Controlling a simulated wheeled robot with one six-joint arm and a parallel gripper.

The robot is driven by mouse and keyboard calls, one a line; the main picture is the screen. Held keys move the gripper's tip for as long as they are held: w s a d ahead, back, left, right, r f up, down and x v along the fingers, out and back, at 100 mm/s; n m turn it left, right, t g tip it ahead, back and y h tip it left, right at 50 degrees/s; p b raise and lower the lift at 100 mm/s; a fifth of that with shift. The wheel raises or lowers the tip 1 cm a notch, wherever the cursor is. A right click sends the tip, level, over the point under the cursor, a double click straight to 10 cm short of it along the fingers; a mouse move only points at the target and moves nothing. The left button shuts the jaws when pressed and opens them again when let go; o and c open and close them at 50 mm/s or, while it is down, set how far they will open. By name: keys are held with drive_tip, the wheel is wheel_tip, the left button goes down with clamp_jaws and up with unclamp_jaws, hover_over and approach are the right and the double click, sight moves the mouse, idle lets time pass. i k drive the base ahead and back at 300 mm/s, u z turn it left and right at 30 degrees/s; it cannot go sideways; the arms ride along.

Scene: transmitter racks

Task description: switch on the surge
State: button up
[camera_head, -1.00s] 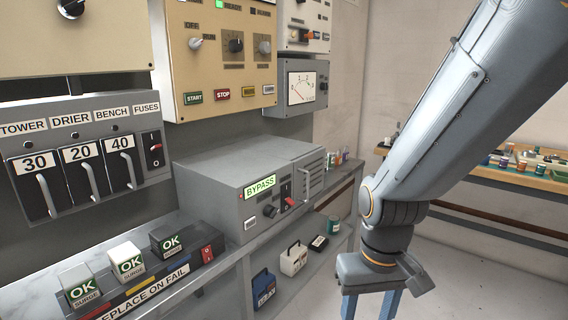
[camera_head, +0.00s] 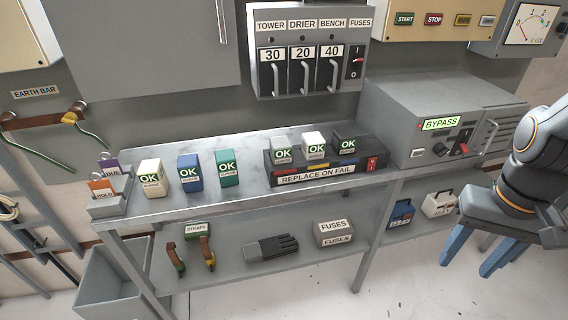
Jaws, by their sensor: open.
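The surge unit (camera_head: 325,178) is a dark base on the grey bench, labelled REPLACE ON FAIL. A grey block (camera_head: 282,150), a white block (camera_head: 314,145) and a black block (camera_head: 346,148) sit in it, each marked OK. Its red rocker switch (camera_head: 372,164) is at the right end of the front; I cannot tell its position. My gripper (camera_head: 470,267) is at the right, open and empty, its two blue fingers pointing down. It is apart from the switch, to its right and in front of the bench.
A grey BYPASS box (camera_head: 440,112) stands right of the surge unit. White, blue and green OK blocks (camera_head: 189,172) stand on the bench at left. A fuse panel (camera_head: 308,50) hangs above. Floor in front is clear.

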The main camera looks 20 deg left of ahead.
sight(372, 162)
drive_tip(key=u, duration=1.35)
drive_tip(key=k, duration=0.35)
drive_tip(key=z, duration=0.5)
drive_tip(key=i, duration=0.65)
drive_tip(key=z, duration=0.3)
